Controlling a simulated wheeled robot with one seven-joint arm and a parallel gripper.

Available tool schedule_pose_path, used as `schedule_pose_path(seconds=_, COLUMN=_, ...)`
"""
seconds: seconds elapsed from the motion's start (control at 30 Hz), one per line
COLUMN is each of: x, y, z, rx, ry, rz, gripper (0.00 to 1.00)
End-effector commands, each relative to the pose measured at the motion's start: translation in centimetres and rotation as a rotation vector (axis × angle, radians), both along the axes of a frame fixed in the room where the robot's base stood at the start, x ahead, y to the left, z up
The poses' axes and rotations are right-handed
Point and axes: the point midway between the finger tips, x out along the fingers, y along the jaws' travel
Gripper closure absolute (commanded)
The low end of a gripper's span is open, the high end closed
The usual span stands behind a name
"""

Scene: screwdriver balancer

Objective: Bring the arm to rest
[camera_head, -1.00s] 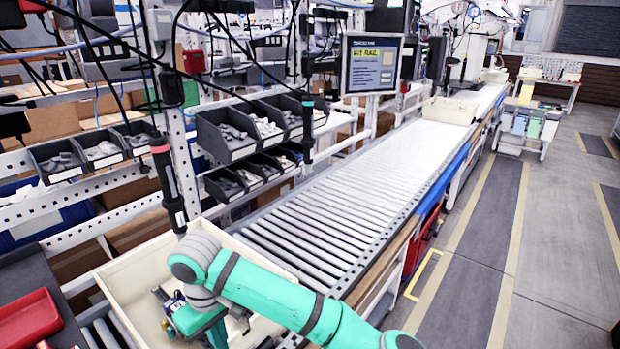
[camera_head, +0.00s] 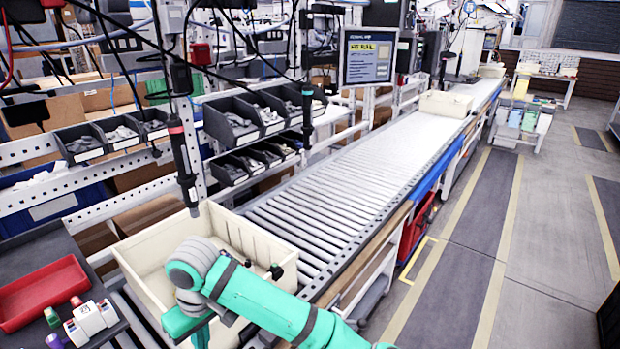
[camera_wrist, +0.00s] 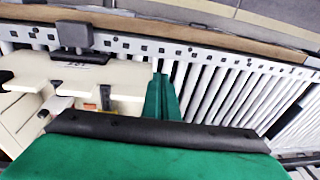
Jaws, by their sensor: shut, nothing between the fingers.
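My arm, green with grey joints, reaches in from the bottom of the head view, bent over the cream bin (camera_head: 148,262). My gripper (camera_wrist: 162,95) shows its green fingers together and empty in the wrist view. In the head view only the green wrist end shows at the bottom edge; the fingertips are out of sight. The bin's wall also shows in the wrist view (camera_wrist: 125,75), left of the fingers. A dark screwdriver (camera_head: 182,160) with a red ring hangs upright above the bin's back left corner, apart from my arm.
The roller conveyor (camera_head: 345,185) runs back to the right, with another cream bin (camera_head: 446,104) far along it. A dark side tray at left holds a red tray (camera_head: 42,292) and a small white device (camera_head: 90,320). Parts bins (camera_head: 240,120) line the rack.

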Motion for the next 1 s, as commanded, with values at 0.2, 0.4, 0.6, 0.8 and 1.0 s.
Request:
schedule_pose_path(seconds=0.2, x=-0.7, y=3.3, z=-0.8, rx=0.140, ry=0.001, rz=-0.002, gripper=1.00)
schedule_pose_path(seconds=0.4, x=-1.8, y=7.8, z=-1.3, rx=0.346, ry=-0.002, rz=-0.021, gripper=1.00)
schedule_pose_path(seconds=0.6, x=-2.5, y=12.5, z=-1.0, rx=0.606, ry=-0.018, rz=-0.082, gripper=1.00)
schedule_pose_path(seconds=0.8, x=-2.5, y=15.0, z=-0.3, rx=0.835, ry=-0.050, rz=-0.184, gripper=1.00)
schedule_pose_path(seconds=1.0, x=-2.2, y=15.9, z=-0.1, rx=1.024, ry=-0.097, rz=-0.313, gripper=1.00)
